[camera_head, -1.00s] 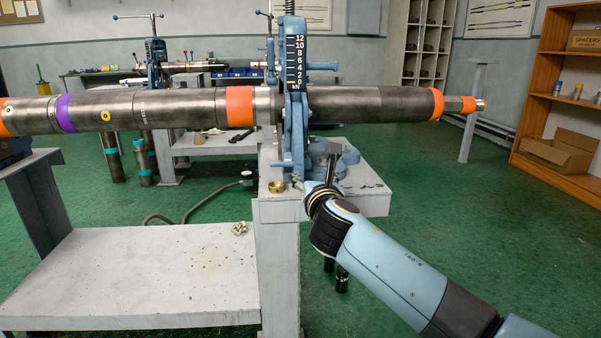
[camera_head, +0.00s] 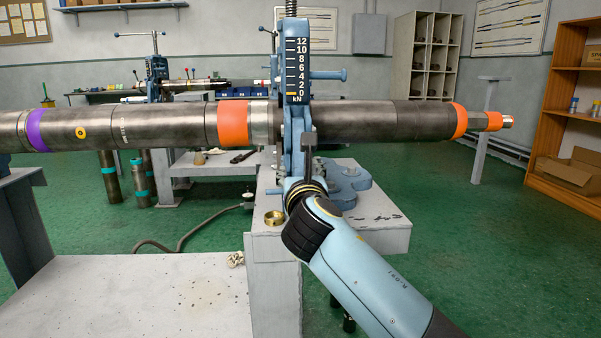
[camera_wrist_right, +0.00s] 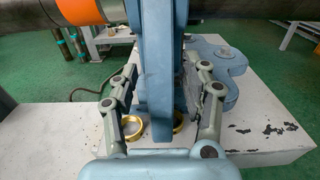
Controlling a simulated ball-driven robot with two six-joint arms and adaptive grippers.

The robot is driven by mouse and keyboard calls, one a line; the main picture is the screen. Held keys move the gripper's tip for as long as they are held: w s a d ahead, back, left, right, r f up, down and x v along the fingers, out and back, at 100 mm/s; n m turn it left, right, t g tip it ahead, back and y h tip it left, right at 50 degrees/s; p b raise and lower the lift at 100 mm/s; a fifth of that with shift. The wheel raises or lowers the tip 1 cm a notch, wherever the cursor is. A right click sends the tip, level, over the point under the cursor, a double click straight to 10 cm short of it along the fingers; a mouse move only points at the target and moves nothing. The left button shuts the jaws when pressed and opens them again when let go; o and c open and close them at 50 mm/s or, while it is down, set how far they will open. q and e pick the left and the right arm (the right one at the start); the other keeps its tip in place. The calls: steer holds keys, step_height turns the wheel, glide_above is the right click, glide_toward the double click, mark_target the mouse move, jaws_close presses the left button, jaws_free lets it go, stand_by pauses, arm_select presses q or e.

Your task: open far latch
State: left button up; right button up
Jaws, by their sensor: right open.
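The blue pipe vise (camera_head: 297,120) stands upright with the long steel pipe (camera_head: 360,118) running through it; a load scale (camera_head: 297,68) is on its upper face. My right gripper (camera_head: 306,160) is at the vise's lower front, below the pipe. In the right wrist view my right gripper (camera_wrist_right: 161,68) is open, one finger on each side of the blue upright part (camera_wrist_right: 157,70) of the vise. I cannot tell whether the fingers touch it. The far latch cannot be told apart from the vise body in these views. My left gripper is out of view.
A brass ring (camera_head: 274,218) lies on the grey pedestal top (camera_head: 375,232), left of my right gripper. It also shows in the wrist view (camera_wrist_right: 132,128). A lower grey bench (camera_head: 130,290) is at the left. A second vise (camera_head: 157,78) stands in the background.

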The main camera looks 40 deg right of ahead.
steer(key=shift+r, duration=0.1)
jaws_close()
stand_by(0.3)
